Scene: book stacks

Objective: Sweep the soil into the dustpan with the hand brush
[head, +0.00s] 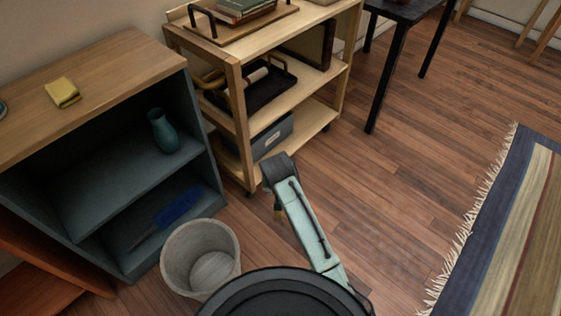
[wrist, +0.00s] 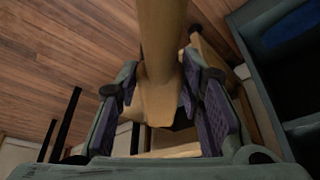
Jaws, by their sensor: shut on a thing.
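My gripper (head: 276,198) hangs over the floor in front of the cart in the head view. In the wrist view its two padded fingers (wrist: 160,82) are shut on a tan, wooden-looking hand brush (wrist: 161,40). Its shaft runs up the picture from a broader part between the fingers; no bristles can be made out. A blue flat thing (head: 178,206) with a dark handle lies on the bottom shelf of the grey bookcase, perhaps the dustpan; its blue part also shows in the wrist view (wrist: 292,24). I cannot make out any soil.
A grey waste bin (head: 186,252) stands before the bookcase (head: 98,200). The wooden cart (head: 235,105) holds a black tray (head: 262,92) and a grey box (head: 272,136). A striped rug (head: 503,235) lies at right. Floor between cart and rug looks open.

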